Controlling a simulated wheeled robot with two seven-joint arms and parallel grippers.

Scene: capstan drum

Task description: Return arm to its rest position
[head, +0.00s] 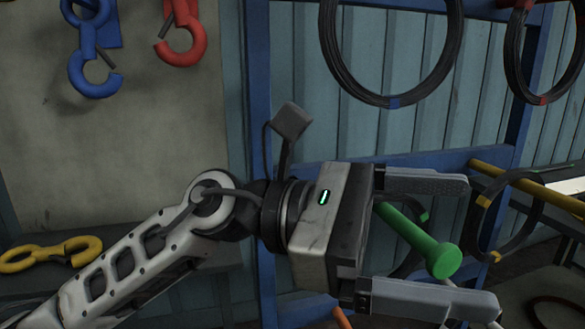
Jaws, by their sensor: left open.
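My left gripper (455,246) reaches in from the lower left and points to the right. Its two grey fingers are spread wide apart, one above the other. A green peg with a round end (442,259) shows in the gap between the fingers. I cannot tell whether it touches them; it looks to be behind the gripper, and no finger is closed on it. My right gripper is not in view.
Blue (94,75) and red (184,42) hooks hang at the upper left. A yellow hook (52,253) lies on a ledge at the lower left. Black cable coils (392,101) hang on a blue rack (258,90). A yellow bar (545,192) juts out at the right.

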